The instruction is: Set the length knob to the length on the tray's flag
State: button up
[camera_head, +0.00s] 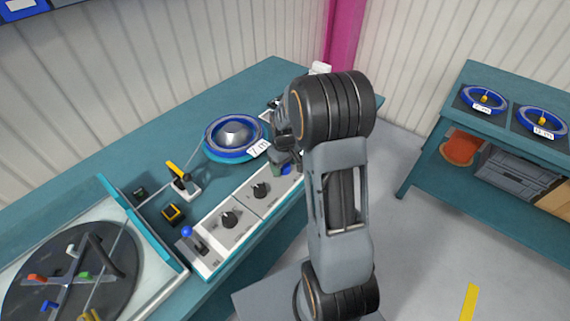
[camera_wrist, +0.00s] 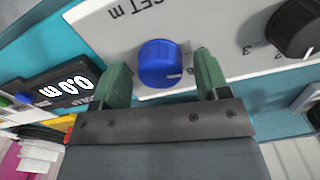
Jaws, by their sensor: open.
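The blue length knob (camera_wrist: 158,62) sits on the grey panel under a "SET m" label that reads upside down in the wrist view. A small pale mark shows near its lower right edge. My gripper (camera_wrist: 163,78) is open, with one green finger on each side of the knob and gaps between. In the head view the knob (camera_head: 286,170) is partly hidden by my gripper (camera_head: 283,158). The blue round tray (camera_head: 211,146) carries a white flag (camera_head: 258,149) that seems to read "7 m". A display (camera_wrist: 62,88) reads 0.0 m.
Black knobs (camera_head: 229,219) (camera_head: 261,190) and a blue-tipped lever (camera_head: 188,232) stand on the same panel. A yellow-armed device (camera_head: 178,174) and a turntable (camera_head: 70,280) are to the left. A side table (camera_head: 455,105) with labelled reels stands at right.

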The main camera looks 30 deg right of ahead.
jog(key=shift+c, duration=0.3)
jog(key=c, duration=0.8)
jog(key=shift+d, duration=0.15)
jog(key=shift+c, duration=0.3)
jog(key=m, duration=0.4)
jog(key=shift+f, duration=0.1)
jog(key=m, duration=0.3)
jog(key=shift+m+b, duration=0.4)
jog(key=m, duration=0.4)
jog(key=shift+m, duration=2.2)
